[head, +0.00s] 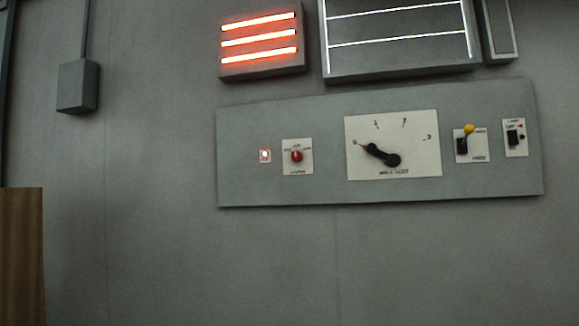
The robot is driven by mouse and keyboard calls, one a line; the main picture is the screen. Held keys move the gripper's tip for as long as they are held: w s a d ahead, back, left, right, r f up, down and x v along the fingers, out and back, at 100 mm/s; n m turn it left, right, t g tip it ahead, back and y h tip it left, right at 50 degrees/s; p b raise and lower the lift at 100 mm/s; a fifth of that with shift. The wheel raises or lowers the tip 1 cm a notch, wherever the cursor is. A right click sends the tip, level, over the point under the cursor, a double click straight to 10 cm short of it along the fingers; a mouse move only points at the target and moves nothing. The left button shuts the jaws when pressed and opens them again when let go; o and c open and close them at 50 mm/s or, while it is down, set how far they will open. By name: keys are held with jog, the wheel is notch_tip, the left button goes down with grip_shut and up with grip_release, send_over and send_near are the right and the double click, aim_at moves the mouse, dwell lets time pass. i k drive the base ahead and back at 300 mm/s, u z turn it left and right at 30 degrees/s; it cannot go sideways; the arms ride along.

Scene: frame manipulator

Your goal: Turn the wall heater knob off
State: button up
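A grey control panel (330,196) is fixed to the wall. On its left part a red knob (296,157) sits on a small white plate with marks above and a label below, too blurred to read. In the middle, a large white plate carries a black pointer knob (392,160); its pointer end lies to the upper left, near the leftmost mark of a numbered scale. I cannot read which knob is labelled for the heater. Above the panel, a wall unit with three bars glowing orange-red (259,42) is lit. My gripper is not in view.
A small lit red indicator (265,156) is left of the red knob. A yellow-tipped lever (468,129) and a black switch (513,137) are at the right. A grey wall box (77,86) and brown wooden piece (21,255) stand left. The wall below is bare.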

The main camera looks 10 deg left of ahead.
aim_at(296, 156)
jog(key=i, duration=2.8)
jog(key=z, duration=0.05)
